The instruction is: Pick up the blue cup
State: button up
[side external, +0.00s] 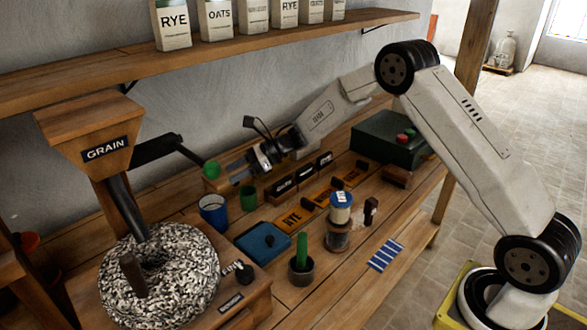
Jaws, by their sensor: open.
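The blue cup (213,213) stands upright on the wooden bench, left of a smaller green cup (248,197). It looks open at the top, with a pale inside. My gripper (236,173) is open and hangs above and to the right of the blue cup, apart from it. Its fingers point left, close to a green round knob (211,170) on a dark crank arm. I cannot tell whether a finger touches the knob. Nothing shows between the fingers.
A wooden grain hopper (90,135) and a speckled round millstone (187,282) stand at the left. A shelf with bags (230,62) runs above.

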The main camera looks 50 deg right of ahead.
send_near(207, 212)
jog(key=shift+x, duration=1.6)
jog(key=shift+w+f, duration=0.1)
jog(key=shift+x, duration=2.5)
grip_shut()
